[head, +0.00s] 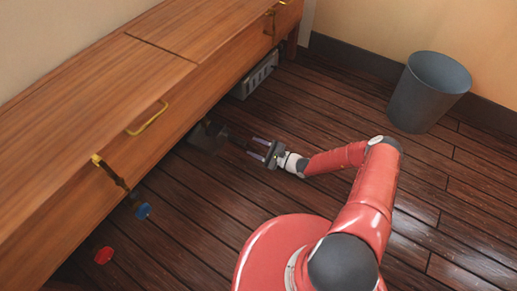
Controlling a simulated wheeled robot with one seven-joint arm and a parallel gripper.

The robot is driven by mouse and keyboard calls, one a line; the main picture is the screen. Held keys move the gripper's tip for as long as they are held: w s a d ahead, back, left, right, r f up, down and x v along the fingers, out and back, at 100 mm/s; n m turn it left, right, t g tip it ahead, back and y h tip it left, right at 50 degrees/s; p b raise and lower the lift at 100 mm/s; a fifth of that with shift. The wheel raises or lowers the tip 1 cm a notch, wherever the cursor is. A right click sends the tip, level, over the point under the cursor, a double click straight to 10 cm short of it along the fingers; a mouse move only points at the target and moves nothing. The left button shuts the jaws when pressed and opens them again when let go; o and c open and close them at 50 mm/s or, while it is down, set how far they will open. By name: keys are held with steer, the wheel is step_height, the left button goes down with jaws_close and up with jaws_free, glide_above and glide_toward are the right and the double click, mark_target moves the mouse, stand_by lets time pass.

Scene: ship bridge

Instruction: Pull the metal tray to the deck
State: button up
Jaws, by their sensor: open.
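My gripper (251,147) is low over the dark plank floor, in front of the bench, with its two fingers apart and pointing left toward the bench. A dark flat piece (207,138) lies at the bench's lower edge, with a thin dark handle reaching back toward the space between my fingers. I cannot tell whether the fingers touch the handle. A light grey slotted metal or plastic container (257,76) sits partly under the bench farther back, its far side hidden. I cannot tell for sure which of these is the metal tray.
The wooden bench (150,50) with brass handles runs along the left. A blue round object (143,211) and a red one (103,255) are near its front. A grey bin (428,92) stands at the back right. The floor between bench and bin is clear.

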mark_target(230, 136)
steer(key=x, duration=0.7)
steer(key=shift+b, duration=0.4)
jaws_close()
